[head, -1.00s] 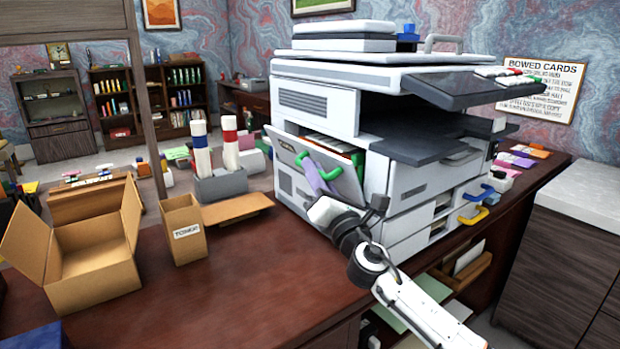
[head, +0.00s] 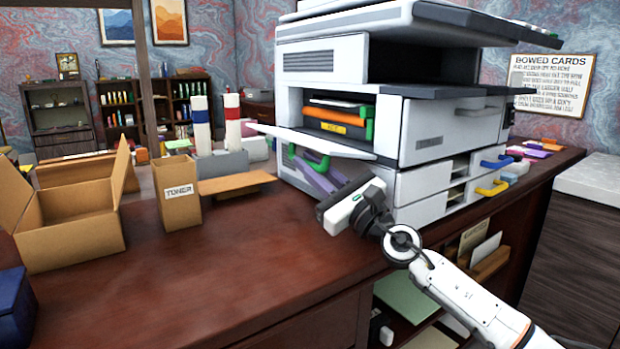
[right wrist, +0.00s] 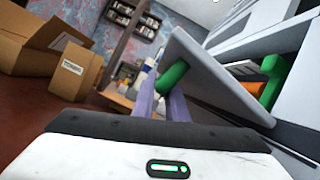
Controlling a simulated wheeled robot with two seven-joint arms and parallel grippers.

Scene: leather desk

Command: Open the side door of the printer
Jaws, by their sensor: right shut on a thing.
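The printer (head: 420,120) stands on the desk, large and white-grey. Its side door (head: 310,142) is open, swung down to nearly level on its lower edge, and the bay behind it shows orange and green parts (head: 340,122). A green handle (head: 291,153) is on the door's outer face; it also shows in the right wrist view (right wrist: 172,77). My right gripper (head: 312,170), with purple fingers, is shut on this handle from below the door. The fingers hide part of the handle. My left gripper is not in view.
A toner box (head: 179,200) and an open cardboard box (head: 75,215) stand on the desk (head: 220,280) to the left. The desk's front middle is clear.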

